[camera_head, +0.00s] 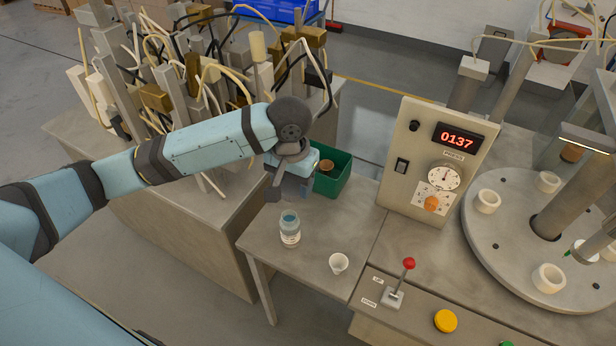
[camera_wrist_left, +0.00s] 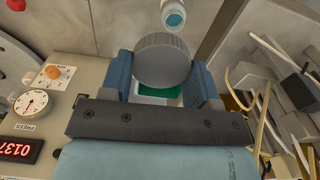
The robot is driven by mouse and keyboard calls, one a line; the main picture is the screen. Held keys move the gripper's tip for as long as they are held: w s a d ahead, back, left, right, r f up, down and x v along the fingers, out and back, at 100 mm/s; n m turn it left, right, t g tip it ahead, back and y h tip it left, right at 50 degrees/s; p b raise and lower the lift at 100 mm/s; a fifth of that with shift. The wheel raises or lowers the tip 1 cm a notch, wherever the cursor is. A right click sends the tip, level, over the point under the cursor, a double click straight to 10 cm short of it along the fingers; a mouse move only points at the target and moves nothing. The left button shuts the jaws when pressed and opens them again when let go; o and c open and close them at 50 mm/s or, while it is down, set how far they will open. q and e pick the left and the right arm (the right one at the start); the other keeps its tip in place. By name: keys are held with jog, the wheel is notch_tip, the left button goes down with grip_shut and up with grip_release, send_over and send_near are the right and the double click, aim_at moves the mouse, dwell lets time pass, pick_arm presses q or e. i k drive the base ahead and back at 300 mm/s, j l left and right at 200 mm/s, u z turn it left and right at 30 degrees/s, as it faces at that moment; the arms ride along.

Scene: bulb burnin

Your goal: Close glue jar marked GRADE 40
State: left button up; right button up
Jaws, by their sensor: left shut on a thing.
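A small glass jar (camera_head: 290,238) with a pale label and blue contents stands upright and uncapped on the small grey table. Its label is too small to read. The jar also shows at the top edge of the left wrist view (camera_wrist_left: 174,17). My left gripper (camera_head: 288,182) is behind the jar, above the table and beside the green bin. In the left wrist view its blue fingers (camera_wrist_left: 165,82) are shut on a round grey ribbed lid (camera_wrist_left: 163,60). The lid is apart from the jar. My right gripper is not in view.
A green bin (camera_head: 333,182) holding a brown round item stands at the table's back. A white cup (camera_head: 339,263) is right of the jar. A control box (camera_head: 434,160), a red-knobbed lever (camera_head: 409,264) and a round turntable (camera_head: 510,255) stand further right. Racks of cables crowd the left.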

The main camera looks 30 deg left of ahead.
aim_at(290, 223)
jog(key=k+j, duration=0.15)
jog(key=j, duration=0.2)
jog(key=k+j, duration=0.15)
jog(key=j, duration=0.25)
jog(key=k+j, duration=0.15)
jog(key=j, duration=0.2)
jog(key=k+j, duration=0.15)
jog(key=j, duration=0.25)
jog(key=z, duration=0.05)
